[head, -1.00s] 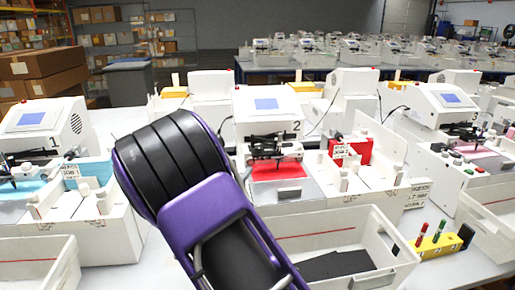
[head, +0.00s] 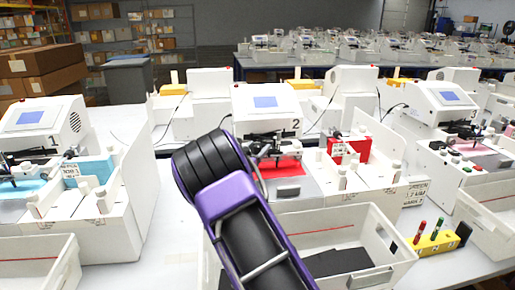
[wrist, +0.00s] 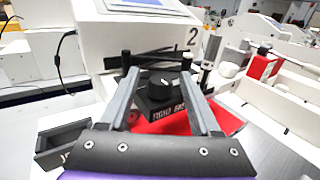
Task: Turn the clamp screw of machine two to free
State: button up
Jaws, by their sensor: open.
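Machine two (head: 264,104) is a white plotter marked "2", with a blue-grey screen, a dark pen carriage and a red sheet on its bed. In the wrist view its white housing (wrist: 140,38) fills the back. A round black knob (wrist: 165,82), apparently the clamp screw, sits on a dark block with white lettering that I cannot read for sure. My gripper (wrist: 157,72) is open, with one grey finger left and one right of the knob in the picture. I cannot tell whether either finger touches it. In the head view my purple arm hides part of the machine's left side.
Machine one (head: 38,118) stands left and machine three (head: 440,100) right. A white bin (head: 390,240) lies in front of machine two. A yellow pen holder (head: 437,242) stands to its right. A red block (head: 350,150) is right of the bed.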

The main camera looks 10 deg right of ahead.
grip_shut()
jog(key=shift+f+y+b, duration=0.1)
jog(key=shift+y+b, duration=0.2)
jog(key=shift+b, duration=0.3)
jog(key=shift+n+t+b, duration=0.4)
jog(key=shift+b, duration=0.2)
jog(key=n+y+b, duration=0.1)
jog(key=y+b, duration=0.1)
jog(key=b, duration=0.1)
jog(key=n+t+y+b, duration=0.1)
jog(key=y+b, duration=0.1)
jog(key=b, duration=0.1)
jog(key=shift+d+t, duration=0.15)
jog(key=shift+t, duration=0.15)
jog(key=shift+n+y+b, duration=0.6)
jog(key=shift+y+b, duration=0.1)
jog(key=shift+b, duration=0.2)
jog(key=shift+r+n+y+b, duration=0.25)
jog(key=shift+n+y+b, duration=0.05)
